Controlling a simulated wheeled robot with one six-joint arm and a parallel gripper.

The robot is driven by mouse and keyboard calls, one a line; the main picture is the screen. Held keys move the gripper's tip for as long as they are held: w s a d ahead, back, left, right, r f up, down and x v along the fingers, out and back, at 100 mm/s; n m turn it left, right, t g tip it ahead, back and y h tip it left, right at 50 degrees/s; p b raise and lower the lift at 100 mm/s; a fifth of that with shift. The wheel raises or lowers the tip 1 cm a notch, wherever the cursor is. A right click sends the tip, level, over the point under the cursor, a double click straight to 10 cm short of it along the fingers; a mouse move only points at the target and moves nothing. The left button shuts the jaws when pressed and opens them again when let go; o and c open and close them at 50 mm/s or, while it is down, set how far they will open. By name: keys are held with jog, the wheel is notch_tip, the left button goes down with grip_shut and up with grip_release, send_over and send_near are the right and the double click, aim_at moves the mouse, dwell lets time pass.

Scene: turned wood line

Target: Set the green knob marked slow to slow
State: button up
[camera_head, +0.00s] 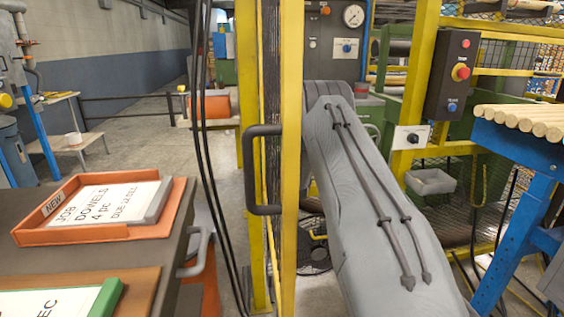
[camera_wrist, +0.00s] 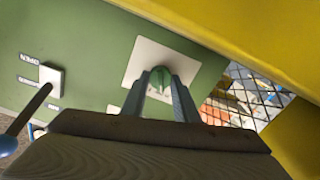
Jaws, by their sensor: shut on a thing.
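The green knob (camera_wrist: 160,76) is in the wrist view, on a white plate (camera_wrist: 143,58) fixed to a green panel (camera_wrist: 85,40). My gripper (camera_wrist: 161,86) is shut on the knob, with one finger on each side of it. The knob's pointer direction and any slow marking on the plate cannot be made out. In the head view my own grey arm reaches forward, and neither my gripper nor the green knob can be seen there.
A lever with a white base (camera_wrist: 50,78) is left of the knob, beside labels including OPEN. A yellow post (camera_wrist: 245,35) and wire mesh (camera_wrist: 240,95) lie to the right. In the head view, a yellow post with a dark handle (camera_head: 264,170) stands close left of my arm.

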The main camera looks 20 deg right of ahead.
jog(key=shift+n, duration=0.3)
dwell(0.4)
jog(key=o, duration=1.1)
jog(key=shift+c, duration=0.2)
jog(key=shift+v, duration=3.95)
